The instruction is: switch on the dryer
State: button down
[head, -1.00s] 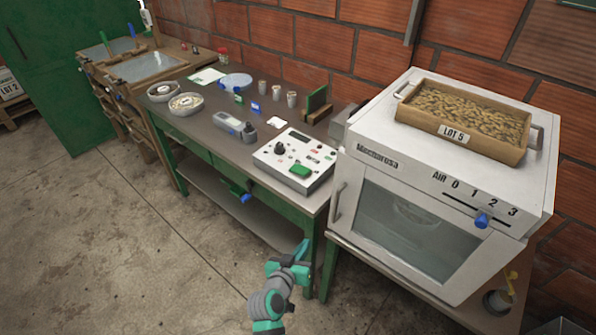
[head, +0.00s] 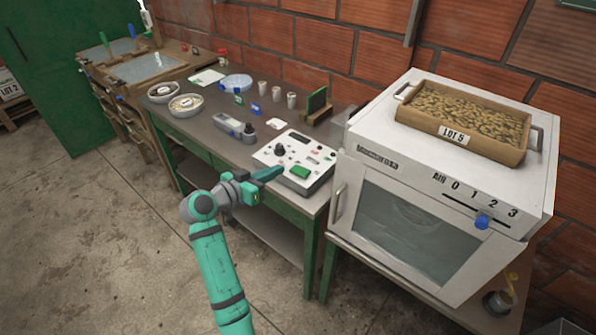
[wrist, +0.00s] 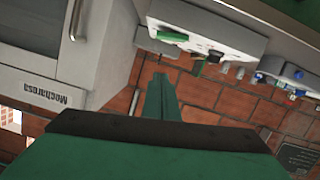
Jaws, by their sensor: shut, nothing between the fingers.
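The dryer looks to be the white Mecharosa cabinet (head: 345,180) with a glass door, at right in the head view. It has an AIR scale marked 0 to 3 and a blue slider knob (head: 482,221) in the slot below the scale; its exact setting is hard to read. A white control box (head: 280,155) with a black knob (head: 281,150) and green switch (head: 299,172) stands on the bench left of it. My gripper (head: 272,174) is shut and empty, near the box's front-left edge. In the wrist view the box (wrist: 235,36) lies ahead of the gripper (wrist: 160,78).
A wooden tray of beans labelled LOT 5 (head: 455,136) sits on the cabinet. The green-framed bench (head: 220,150) holds bowls (head: 187,104), several cups and a grey handheld device (head: 232,126). A brick wall stands behind. The floor in front is clear.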

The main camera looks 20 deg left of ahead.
jog(key=shift+w, duration=0.1)
send_over(298, 180)
jog(key=f, duration=0.2)
jog(key=shift+w+a+f, duration=0.2)
jog(key=shift+w+f, duration=0.1)
jog(key=shift+s+f, duration=0.25)
jog(key=shift+f, duration=1)
jog(key=shift+d+f, duration=0.2)
jog(key=shift+f, duration=0.45)
